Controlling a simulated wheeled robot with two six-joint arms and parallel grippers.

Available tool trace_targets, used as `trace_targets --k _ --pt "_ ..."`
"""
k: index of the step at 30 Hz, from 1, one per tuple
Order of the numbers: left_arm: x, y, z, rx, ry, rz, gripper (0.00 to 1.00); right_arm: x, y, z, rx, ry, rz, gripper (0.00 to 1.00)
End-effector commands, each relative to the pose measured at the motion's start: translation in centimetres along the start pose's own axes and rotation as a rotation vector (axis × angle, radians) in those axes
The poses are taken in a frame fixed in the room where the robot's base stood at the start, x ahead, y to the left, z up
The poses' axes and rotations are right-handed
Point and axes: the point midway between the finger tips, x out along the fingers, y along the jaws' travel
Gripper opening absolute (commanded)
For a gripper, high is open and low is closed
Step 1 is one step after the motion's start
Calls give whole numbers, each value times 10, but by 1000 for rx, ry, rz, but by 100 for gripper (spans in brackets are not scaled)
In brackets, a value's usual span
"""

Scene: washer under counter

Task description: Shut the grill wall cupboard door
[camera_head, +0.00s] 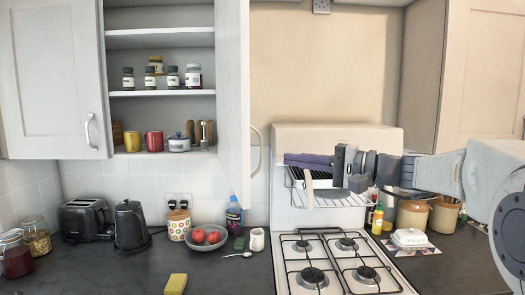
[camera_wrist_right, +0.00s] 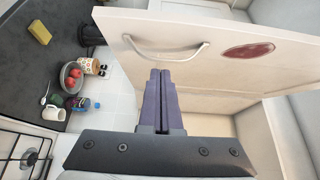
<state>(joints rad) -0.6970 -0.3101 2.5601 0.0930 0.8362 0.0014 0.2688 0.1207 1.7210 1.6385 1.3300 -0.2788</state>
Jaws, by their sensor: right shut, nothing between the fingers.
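The white wall cupboard stands open. Its right door (camera_head: 233,90), beside the grill, sticks out toward me and shows nearly edge-on, with a curved handle (camera_head: 257,151) on its right-hand face. In the right wrist view the door's panelled face (camera_wrist_right: 225,75) fills the upper middle, with its handle (camera_wrist_right: 166,52) and a red oval mark. My right gripper (camera_head: 288,160) is shut and empty, pointing left toward the door from in front of the grill. Its dark purple fingers (camera_wrist_right: 160,74) overlap the door in the wrist view, just by the handle. The head view shows a gap. My left gripper is out of view.
Jars and mugs stand on the shelves. The eye-level grill (camera_head: 335,135) is behind my gripper, above the gas hob (camera_head: 340,262). A fruit bowl (camera_head: 207,238), kettle (camera_head: 130,225) and toaster (camera_head: 85,218) stand on the counter.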

Motion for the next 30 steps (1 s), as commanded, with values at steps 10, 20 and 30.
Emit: trace_targets --k 10,20,30 --pt "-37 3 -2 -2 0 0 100 57 -4 17 2 -1 1 0" --pt "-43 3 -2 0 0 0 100 66 0 27 -1 5 0 0" --pt "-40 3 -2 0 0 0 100 66 1 25 -2 13 0 0"
